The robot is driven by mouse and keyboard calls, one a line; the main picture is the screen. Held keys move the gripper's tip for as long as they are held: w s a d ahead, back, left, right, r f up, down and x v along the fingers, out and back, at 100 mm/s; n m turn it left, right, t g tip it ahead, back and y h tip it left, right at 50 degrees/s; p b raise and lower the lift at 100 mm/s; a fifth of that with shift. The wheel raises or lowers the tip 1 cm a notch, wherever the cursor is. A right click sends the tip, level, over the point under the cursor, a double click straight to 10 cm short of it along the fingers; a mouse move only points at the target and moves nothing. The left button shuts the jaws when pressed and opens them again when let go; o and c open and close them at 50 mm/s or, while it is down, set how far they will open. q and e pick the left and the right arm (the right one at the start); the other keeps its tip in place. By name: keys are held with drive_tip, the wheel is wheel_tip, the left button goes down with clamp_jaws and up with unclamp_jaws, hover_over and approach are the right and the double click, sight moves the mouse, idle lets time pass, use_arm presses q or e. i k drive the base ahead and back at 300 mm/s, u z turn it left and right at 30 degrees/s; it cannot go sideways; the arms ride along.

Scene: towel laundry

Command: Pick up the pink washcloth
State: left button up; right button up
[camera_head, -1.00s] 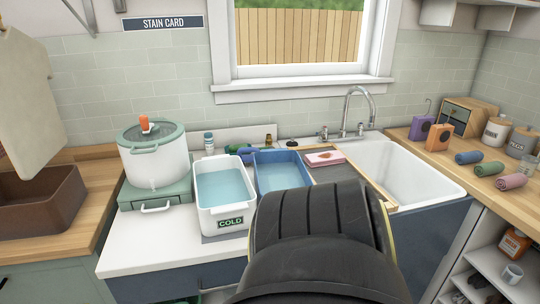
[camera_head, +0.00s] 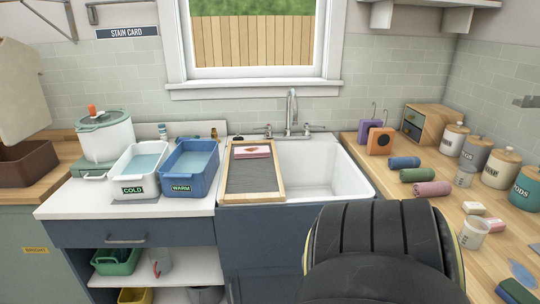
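A folded pink cloth (camera_head: 252,150) lies at the far end of the wood-framed dark board (camera_head: 254,176), on the left side of the sink. It has a small brownish-orange patch on top. A second pink cloth, rolled up (camera_head: 432,188), lies on the right wooden counter, in front of a green roll (camera_head: 416,174) and a blue roll (camera_head: 403,162). I cannot tell for sure which pink cloth is the washcloth. Neither of my grippers is in view. A large black part, probably mine, fills the bottom right.
The white sink (camera_head: 312,168) is in the middle. A white COLD tub (camera_head: 137,182) and a blue WARM tub (camera_head: 187,180), both holding water, stand left of it. Jars (camera_head: 501,166), a clear cup (camera_head: 473,233) and soap-like blocks (camera_head: 474,208) crowd the right counter.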

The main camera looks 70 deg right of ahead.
sight(249, 152)
drive_tip(key=z, duration=1.7)
